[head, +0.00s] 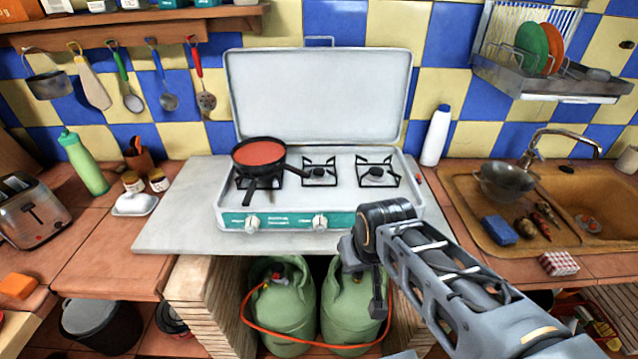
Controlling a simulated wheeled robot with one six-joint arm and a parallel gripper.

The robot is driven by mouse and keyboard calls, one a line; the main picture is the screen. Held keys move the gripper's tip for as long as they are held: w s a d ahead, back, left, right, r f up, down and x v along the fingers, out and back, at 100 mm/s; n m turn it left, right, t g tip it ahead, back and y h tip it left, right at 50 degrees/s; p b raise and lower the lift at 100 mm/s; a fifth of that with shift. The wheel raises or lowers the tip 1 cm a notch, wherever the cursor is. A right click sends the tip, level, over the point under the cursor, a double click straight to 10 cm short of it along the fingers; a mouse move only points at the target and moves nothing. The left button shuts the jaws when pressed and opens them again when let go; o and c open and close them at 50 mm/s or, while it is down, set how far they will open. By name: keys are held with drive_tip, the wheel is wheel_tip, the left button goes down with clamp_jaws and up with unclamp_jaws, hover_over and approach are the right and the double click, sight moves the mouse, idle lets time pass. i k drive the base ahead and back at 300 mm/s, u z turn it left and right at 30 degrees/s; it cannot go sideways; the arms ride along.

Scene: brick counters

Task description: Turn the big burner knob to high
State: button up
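The white camp stove (222,190) stands on the grey counter slab with its lid raised. Its teal front panel (285,220) carries a left knob (252,223) and another knob (319,222); my arm covers the panel's right end, so a further knob there may be hidden. I cannot tell which knob serves the big burner, nor read the knob settings. A middle burner (319,171) and a right burner (376,172) are bare. My gripper (378,308) hangs below and right of the visible knobs, in front of the stove, apart from them. Its fingers are too unclear to judge.
Green gas bottles (283,315) with an orange hose stand below. A white bottle (436,135) and the sink (470,205) are right; a toaster (32,212) is left.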

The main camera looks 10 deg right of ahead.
sight(253, 221)
drive_tip(key=z, duration=1.85)
drive_tip(key=k, duration=1.3)
drive_tip(key=u, duration=2.25)
drive_tip(key=i, duration=0.5)
drive_tip(key=u, duration=0.05)
